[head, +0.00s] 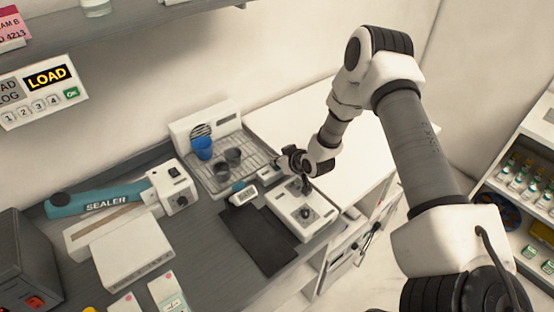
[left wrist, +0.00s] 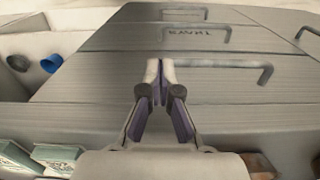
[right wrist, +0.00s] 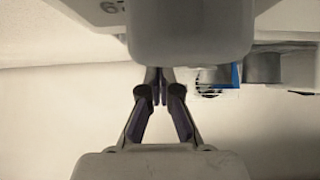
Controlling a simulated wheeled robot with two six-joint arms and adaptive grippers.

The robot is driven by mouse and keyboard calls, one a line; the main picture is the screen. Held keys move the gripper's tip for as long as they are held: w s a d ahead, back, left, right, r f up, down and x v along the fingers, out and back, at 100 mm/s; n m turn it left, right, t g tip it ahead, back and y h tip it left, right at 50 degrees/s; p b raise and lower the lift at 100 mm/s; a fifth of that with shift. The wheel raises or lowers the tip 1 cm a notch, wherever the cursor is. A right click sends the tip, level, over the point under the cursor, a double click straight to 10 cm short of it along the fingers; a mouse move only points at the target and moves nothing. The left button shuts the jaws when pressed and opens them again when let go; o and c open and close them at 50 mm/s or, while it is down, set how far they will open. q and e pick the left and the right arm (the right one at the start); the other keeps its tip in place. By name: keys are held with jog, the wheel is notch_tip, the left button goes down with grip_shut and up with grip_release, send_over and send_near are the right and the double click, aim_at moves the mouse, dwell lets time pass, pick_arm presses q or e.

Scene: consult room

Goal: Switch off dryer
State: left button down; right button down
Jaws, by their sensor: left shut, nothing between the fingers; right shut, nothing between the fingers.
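The dryer looks to be the white unit with a round grille (head: 203,130) and a wire rack (head: 226,183) at the back of the counter; I cannot make out its switch. A blue cup (head: 202,147) and two dark cups (head: 233,156) stand on the rack. My right gripper (head: 281,162) is at the rack's right end, above the counter. In the right wrist view its fingers (right wrist: 157,85) are shut and empty, with the blue cup's edge (right wrist: 235,76) beyond. My left gripper (left wrist: 160,82) is shut and empty, in front of grey drawer fronts with handles.
A small display unit (head: 243,196) stands before the rack. A white box with a knob (head: 296,217) sits below my right gripper, beside a dark mat (head: 258,241). The teal-handled sealer (head: 85,201) lies left. A shelf (head: 130,28) overhangs the back.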

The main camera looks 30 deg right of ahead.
jog(key=shift+s, duration=0.15)
jog(key=shift+f+b, duration=0.35)
jog(key=shift+b, duration=0.2)
jog(key=shift+r, duration=0.25)
jog(key=shift+w+a+r, duration=0.1)
jog(key=shift+w+r, duration=0.05)
jog(key=shift+w, duration=0.75)
jog(key=shift+r, duration=0.1)
